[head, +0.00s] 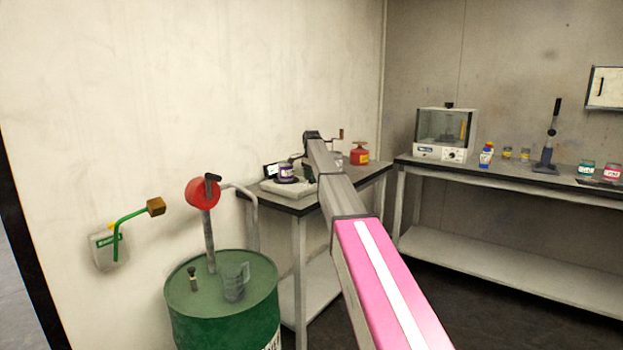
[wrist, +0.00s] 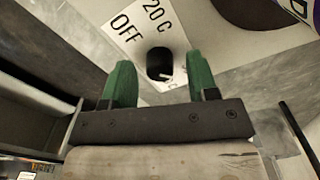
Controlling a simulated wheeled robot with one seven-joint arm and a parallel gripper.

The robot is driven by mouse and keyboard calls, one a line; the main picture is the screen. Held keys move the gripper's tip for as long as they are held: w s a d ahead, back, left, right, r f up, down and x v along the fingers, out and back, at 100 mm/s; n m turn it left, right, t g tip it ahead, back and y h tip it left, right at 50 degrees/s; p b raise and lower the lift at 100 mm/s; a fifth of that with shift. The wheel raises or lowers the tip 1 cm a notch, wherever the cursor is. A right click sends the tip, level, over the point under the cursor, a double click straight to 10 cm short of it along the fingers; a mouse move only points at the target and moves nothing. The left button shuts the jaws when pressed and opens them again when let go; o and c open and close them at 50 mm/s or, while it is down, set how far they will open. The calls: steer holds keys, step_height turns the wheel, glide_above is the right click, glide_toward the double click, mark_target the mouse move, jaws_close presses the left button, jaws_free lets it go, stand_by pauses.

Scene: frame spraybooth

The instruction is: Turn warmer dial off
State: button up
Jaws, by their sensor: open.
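The warmer dial (wrist: 160,63) is a round black knob with a white mark, on a white scale plate (wrist: 127,17). The plate reads "OFF" at upper left and "20 C" above; another label below the knob is partly hidden. The white mark points down and slightly right, away from "OFF". My gripper (wrist: 158,72) is open, with a green finger on each side of the dial and a visible gap to both; I cannot tell the depth. In the head view the pale slab-like warmer (head: 290,188) sits on the small table; my arm hides the gripper.
A purple-labelled jar (head: 287,172) stands on the warmer. A red can (head: 359,154) is at the table's back. A green drum (head: 222,305) with a red-topped pump (head: 203,192) stands at front left. A long bench (head: 500,175) with lab items is at right.

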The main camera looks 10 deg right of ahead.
steer(key=c, duration=0.9)
steer(key=shift+c, duration=0.2)
